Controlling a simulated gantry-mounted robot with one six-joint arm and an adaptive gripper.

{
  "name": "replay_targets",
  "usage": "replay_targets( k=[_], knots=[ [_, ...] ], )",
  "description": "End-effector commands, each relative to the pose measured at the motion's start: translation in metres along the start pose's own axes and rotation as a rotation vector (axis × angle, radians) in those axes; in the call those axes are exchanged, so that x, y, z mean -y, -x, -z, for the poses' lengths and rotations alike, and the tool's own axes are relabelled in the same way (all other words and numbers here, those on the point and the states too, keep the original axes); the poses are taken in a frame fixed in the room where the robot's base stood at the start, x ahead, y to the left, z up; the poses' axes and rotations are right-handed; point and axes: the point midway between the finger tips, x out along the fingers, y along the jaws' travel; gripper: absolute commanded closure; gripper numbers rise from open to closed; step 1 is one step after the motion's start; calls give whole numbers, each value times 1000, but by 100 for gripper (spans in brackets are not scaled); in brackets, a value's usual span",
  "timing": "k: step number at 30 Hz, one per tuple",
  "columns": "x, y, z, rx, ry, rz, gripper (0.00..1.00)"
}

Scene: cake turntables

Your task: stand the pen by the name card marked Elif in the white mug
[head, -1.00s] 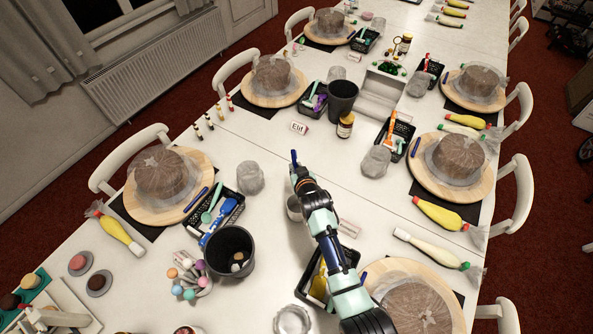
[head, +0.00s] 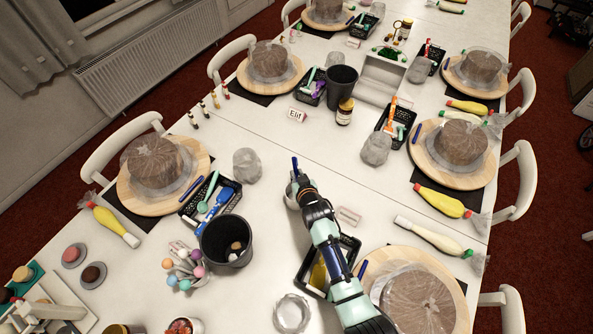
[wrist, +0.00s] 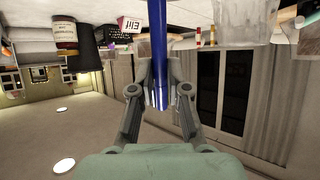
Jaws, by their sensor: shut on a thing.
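My gripper (head: 297,181) is shut on a blue pen (head: 294,164). The wrist view shows the pen (wrist: 160,50) upright between the two fingers. The white mug (head: 290,201) is mostly hidden behind my gripper and wrist in the head view. The pen's lower end is hidden there, so I cannot tell whether it is inside the mug or above it. The name card marked Elif (head: 296,115) stands farther back on the table, and it also shows upside down in the wrist view (wrist: 129,24).
A clear tumbler (head: 247,166) stands left of my gripper. A black tray (head: 318,282) and a small card (head: 348,216) lie close to my arm. A dark bin (head: 227,243) is at front left. The table between the mug and the Elif card is clear.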

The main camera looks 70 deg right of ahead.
Motion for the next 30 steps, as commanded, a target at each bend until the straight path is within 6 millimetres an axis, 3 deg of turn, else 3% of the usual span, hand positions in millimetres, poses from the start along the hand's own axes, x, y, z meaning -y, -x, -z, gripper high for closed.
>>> replay_targets(
  k=[13, 27, 28, 30],
  knots=[
    [0, -1, -36, 0, -1, 0, 99],
    [0, 0, -43, -1, -1, 0, 99],
    [0, 0, -43, -1, -1, 0, 83],
    [0, 0, -43, -1, -1, 0, 71]
  ],
)
